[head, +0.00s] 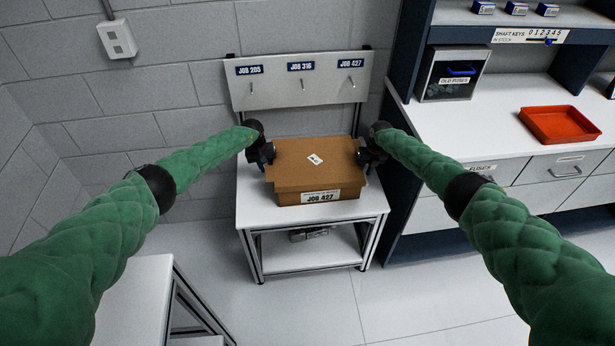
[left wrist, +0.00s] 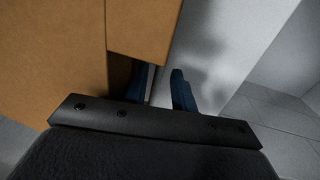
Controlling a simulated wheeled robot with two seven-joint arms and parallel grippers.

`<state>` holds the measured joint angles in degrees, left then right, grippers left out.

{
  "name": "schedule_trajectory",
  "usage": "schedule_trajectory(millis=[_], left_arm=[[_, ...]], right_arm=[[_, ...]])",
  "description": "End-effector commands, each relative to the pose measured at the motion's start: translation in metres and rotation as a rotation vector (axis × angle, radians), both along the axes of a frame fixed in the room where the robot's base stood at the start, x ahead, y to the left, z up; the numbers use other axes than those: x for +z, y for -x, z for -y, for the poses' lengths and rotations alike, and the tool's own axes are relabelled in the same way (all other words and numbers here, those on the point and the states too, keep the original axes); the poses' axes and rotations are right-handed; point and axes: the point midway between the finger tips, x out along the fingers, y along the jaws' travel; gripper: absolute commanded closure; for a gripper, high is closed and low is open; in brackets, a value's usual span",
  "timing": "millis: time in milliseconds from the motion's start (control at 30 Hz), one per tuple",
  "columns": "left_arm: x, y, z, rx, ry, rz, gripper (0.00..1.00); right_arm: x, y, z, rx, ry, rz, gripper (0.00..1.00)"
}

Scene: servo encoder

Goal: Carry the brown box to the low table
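The brown box (head: 318,172), labelled JOB 427, is on a small white table (head: 258,210) with a lower shelf, and appears to rest on its top. My left gripper (head: 265,155) is at the box's left side and my right gripper (head: 370,155) at its right side. In the left wrist view, the box (left wrist: 60,60) is very close and its overhanging edge hides part of the scene. The blue fingers of my left gripper (left wrist: 160,92) show a gap between them. The right gripper's fingers are hidden. Another white table (head: 135,285) stands at lower left; I cannot tell which table is the low one.
A board (head: 300,85) with job labels and hooks stands behind the box. At right, a workbench (head: 495,120) bears an orange-red tray (head: 558,125) and an old fuses bin (head: 452,73). An item (head: 310,233) lies on the lower shelf. Floor (head: 310,300) in front is clear.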

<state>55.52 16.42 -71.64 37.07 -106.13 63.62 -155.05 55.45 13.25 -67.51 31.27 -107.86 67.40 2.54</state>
Motion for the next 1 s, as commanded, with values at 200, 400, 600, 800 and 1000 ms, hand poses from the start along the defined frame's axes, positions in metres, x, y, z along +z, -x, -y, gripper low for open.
schedule_trajectory(millis=[200,400,600,800,1000], left_arm=[[0.030,0.000,-0.003,-0.004,0.003,0.003,0.68],[0.052,0.001,-0.009,-0.002,0.001,0.001,0.68],[0.064,0.002,-0.011,0.000,0.000,-0.001,0.68],[0.065,0.002,-0.012,0.001,-0.001,-0.001,0.68],[0.065,0.002,-0.013,0.001,-0.001,-0.001,0.68]], right_arm=[[0.001,0.000,-0.004,0.004,-0.004,0.001,0.68],[0.001,0.000,-0.003,0.003,-0.003,0.001,0.68],[0.001,0.000,-0.002,0.002,-0.002,0.001,0.68],[0.014,-0.002,0.002,0.001,-0.002,0.003,0.68],[0.046,-0.003,0.008,0.002,-0.003,0.004,0.68]])
